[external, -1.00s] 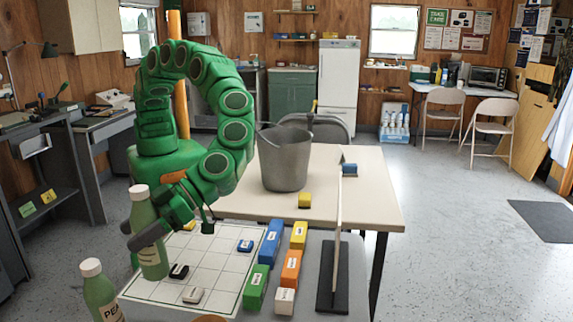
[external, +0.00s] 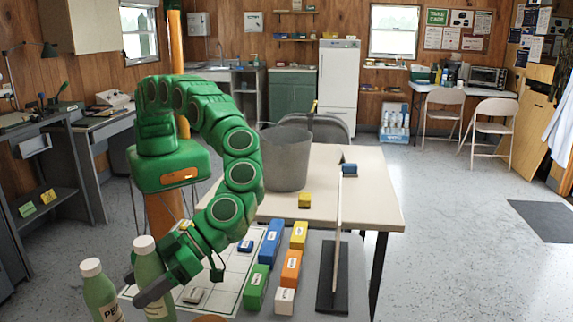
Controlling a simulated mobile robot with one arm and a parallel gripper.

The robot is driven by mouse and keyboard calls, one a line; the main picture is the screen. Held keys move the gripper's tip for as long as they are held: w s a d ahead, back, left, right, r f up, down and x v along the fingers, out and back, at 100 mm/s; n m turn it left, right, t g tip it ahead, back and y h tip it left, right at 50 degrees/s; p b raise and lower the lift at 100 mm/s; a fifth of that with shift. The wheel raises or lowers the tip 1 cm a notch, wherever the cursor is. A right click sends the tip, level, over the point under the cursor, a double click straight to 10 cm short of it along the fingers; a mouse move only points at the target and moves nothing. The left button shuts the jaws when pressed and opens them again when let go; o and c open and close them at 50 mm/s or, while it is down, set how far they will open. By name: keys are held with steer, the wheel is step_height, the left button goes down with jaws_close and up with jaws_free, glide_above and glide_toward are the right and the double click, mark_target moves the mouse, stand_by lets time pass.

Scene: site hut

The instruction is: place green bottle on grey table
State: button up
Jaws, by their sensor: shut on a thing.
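My gripper (external: 145,286) is shut around a green bottle (external: 150,264) with a white cap, at the lower left of the external view. The bottle is upright. Its lower end is at the bottom of the picture, so I cannot tell whether it touches the surface. A second green bottle (external: 99,294) with a white cap and a partly visible label stands just left of it. The grey table (external: 300,311) is in the foreground, with a white gridded board on it.
Several labelled blocks (external: 270,243) in blue, yellow, orange, green and white stand right of the board (external: 230,277). A thin upright panel (external: 337,220) on a black base is further right. Behind, a cream table (external: 370,190) carries a grey bucket (external: 286,160) and a yellow block.

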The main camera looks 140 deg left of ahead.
mark_target(145, 309)
steer(key=shift+w+d+f, duration=0.15)
steer(key=shift+w+f, duration=0.3)
steer(key=shift+f, duration=1.7)
steer(key=shift+f, duration=0.2)
steer(key=o, duration=1)
steer(key=shift+o, duration=0.2)
steer(key=shift+r, duration=0.15)
steer(key=shift+r, duration=0.15)
steer(key=v, duration=1.2)
steer(key=shift+o, duration=0.3)
